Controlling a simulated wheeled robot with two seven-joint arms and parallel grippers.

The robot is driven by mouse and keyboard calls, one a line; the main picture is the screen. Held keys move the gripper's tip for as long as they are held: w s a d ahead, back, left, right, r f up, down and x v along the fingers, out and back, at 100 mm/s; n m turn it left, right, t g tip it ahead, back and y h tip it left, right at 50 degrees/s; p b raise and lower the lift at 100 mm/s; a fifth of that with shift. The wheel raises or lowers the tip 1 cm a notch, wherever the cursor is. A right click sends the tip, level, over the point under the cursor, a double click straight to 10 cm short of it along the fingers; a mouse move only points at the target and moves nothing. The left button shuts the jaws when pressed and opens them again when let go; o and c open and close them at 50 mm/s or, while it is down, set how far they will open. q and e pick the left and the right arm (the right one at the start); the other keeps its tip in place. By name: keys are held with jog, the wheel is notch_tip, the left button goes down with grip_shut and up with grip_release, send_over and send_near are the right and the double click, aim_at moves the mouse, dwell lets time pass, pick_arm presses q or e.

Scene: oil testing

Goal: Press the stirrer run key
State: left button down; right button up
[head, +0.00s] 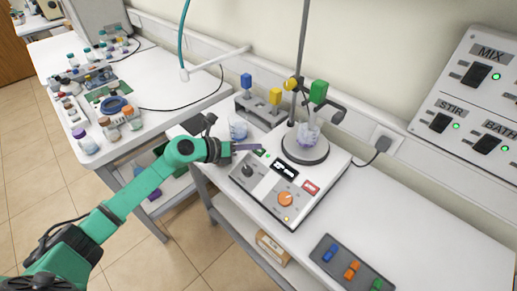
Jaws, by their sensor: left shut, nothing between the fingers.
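The stirrer (325,186) is a white box with a round grey plate on top and a sloped front panel. A beaker (309,134) with faintly purple contents stands on its plate. The panel has a small green key (265,155) at the upper left, a black display (285,170), a red key (311,188), a dark knob (248,171) and an orange knob (286,199). My left gripper (258,147) is shut and empty, its fingertips right at the green key and partly covering it. I cannot tell whether they touch it. My right gripper is not in view.
A metal rod with yellow and green clamps (319,92) rises behind the stirrer. Another beaker (238,129) stands behind my left gripper. A wall panel (470,100) has MIX, STIR and BATH switches. A grey tray (351,268) with coloured pieces lies at front right.

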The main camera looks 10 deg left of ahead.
pick_arm(q)
jog(key=shift+r, duration=0.1)
jog(key=shift+a+r+p, duration=0.1)
jog(key=shift+r+p, duration=0.25)
jog(key=shift+p, duration=0.1)
jog(key=r+p, duration=0.1)
jog(key=s+r+p, duration=0.1)
jog(key=r+p, duration=0.1)
jog(key=r, duration=0.1)
jog(key=shift+s+a, duration=0.2)
jog(key=shift+a, duration=0.2)
jog(key=shift+f, duration=0.1)
